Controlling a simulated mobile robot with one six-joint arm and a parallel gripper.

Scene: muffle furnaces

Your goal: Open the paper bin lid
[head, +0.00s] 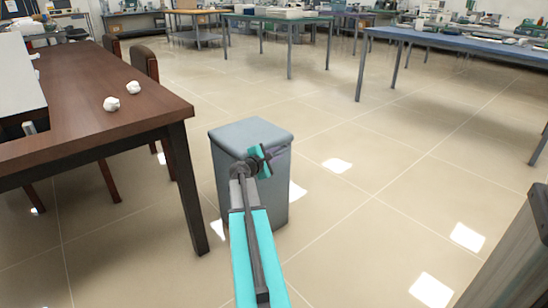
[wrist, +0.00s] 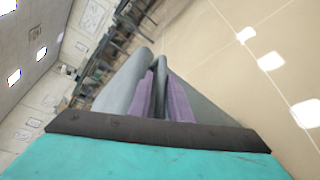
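The paper bin (head: 243,190) is a grey upright box on the floor, right of the brown table. Its flat grey lid (head: 238,132) lies level on top and looks closed. My teal arm reaches up in front of the bin in the head view. My gripper (head: 284,148) overlaps the lid's right front corner in the picture; whether it touches the lid cannot be told.
The brown table (head: 95,95) stands close on the left, with crumpled white paper balls (head: 111,104) on it and chairs (head: 145,63) behind. Workbenches (head: 455,40) line the back. A dark-edged grey object (head: 515,255) stands at the lower right. Tiled floor (head: 375,180) right of the bin is free.

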